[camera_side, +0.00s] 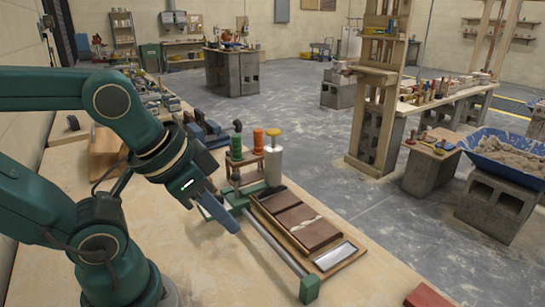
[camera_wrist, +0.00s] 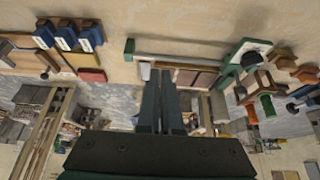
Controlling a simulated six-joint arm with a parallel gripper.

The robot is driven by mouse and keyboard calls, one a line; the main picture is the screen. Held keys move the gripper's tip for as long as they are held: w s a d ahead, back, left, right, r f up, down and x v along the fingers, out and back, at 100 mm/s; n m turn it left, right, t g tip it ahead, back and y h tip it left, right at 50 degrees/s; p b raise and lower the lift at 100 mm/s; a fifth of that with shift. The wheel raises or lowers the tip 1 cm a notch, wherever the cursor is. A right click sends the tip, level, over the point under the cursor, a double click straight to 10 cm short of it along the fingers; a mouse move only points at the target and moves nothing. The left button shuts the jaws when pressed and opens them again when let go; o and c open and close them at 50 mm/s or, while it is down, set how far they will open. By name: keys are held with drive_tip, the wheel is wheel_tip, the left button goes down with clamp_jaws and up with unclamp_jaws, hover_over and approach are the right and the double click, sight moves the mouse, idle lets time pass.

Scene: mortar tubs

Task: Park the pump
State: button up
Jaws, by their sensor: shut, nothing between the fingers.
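My gripper (camera_side: 236,229) is shut and empty. It points down over the bench, to the left of a metal rail (camera_side: 272,240) with green end blocks. Its two fingers also show side by side in the wrist view (camera_wrist: 160,80).
A wooden board (camera_side: 322,272) right of the rail carries brown tiles and a shiny metal plate. Blue tubs (camera_wrist: 65,38) stand in a row at the wrist view's upper left. The bench front is mostly bare.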

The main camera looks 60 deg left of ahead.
drive_tip(key=o, duration=0.5)
drive_tip(key=shift+r, duration=0.1)
drive_tip(key=shift+o, duration=0.5)
drive_tip(key=shift+r, duration=0.3)
wheel_tip(320, 180, up, 4)
drive_tip(key=m+g, duration=0.2)
drive_tip(key=g, duration=0.4)
hover_over(235, 175)
drive_tip(key=shift+w+a+f, duration=0.1)
drive_tip(key=shift+a+f, duration=0.05)
drive_tip(key=shift+f, duration=0.35)
drive_tip(key=shift+a+f, duration=0.15)
drive_tip(key=shift+f, duration=0.35)
wheel_tip(235, 175, down, 12)
drive_tip(key=shift+f, duration=0.1)
